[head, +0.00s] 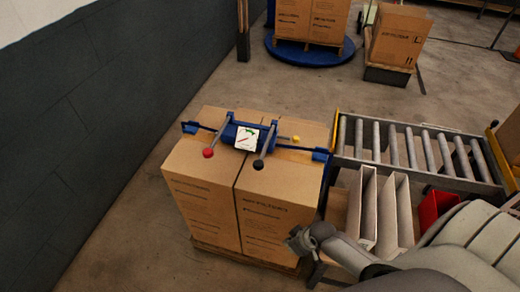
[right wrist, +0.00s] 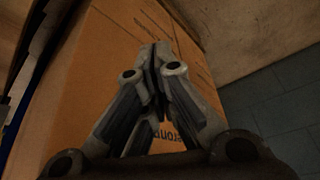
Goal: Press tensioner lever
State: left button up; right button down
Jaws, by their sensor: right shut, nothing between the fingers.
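The blue strapping tool (head: 233,130) lies on top of two cardboard boxes, on a dark strap that runs across them. It has a lever with a red knob (head: 208,153), a lever with a black knob (head: 258,165), a small yellow knob (head: 296,139) and a white gauge (head: 247,138). My right gripper (head: 294,241) is low beside the front right box, below and apart from the tool. In the right wrist view its fingers (right wrist: 158,55) are closed together and empty, with box cardboard behind them. My left gripper is not in view.
The boxes (head: 205,185) stand on a wooden pallet. A roller conveyor (head: 420,147) is to the right, with upright pale panels (head: 362,208) and a red bin (head: 434,208) nearer me. A dark wall (head: 80,130) is on the left. Floor is free behind the boxes.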

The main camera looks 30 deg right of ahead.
jog(key=w+a+r+n+y+p, duration=0.1)
jog(key=w+r, duration=0.1)
jog(key=r, duration=0.5)
jog(key=w+a+r+n+y+p, duration=0.1)
jog(key=w+a+r, duration=0.1)
jog(key=r, duration=0.6)
jog(key=w+d+r+n+y, duration=0.1)
jog(key=w+d+r, duration=0.1)
jog(key=r, duration=0.5)
jog(key=w+d+r+n+t+y+p, duration=0.1)
jog(key=w+d+r, duration=0.1)
jog(key=w+r, duration=0.3)
jog(key=w+d+r+n+t+y, duration=0.1)
jog(key=w+d+r+n, duration=0.1)
jog(key=r, duration=0.9)
jog(key=shift+w+d+r+p, duration=0.25)
jog(key=shift+w+d+p, duration=0.15)
jog(key=shift+w, duration=0.4)
jog(key=p, duration=0.2)
send_over(260, 163)
notch_tip(260, 163, down, 6)
jog(key=shift+s+d+f, duration=0.15)
jog(key=f, duration=0.1)
jog(key=f+p, duration=0.1)
jog(key=f, duration=0.1)
jog(key=shift+w+a+f, duration=0.2)
jog(key=shift+f, duration=0.75)
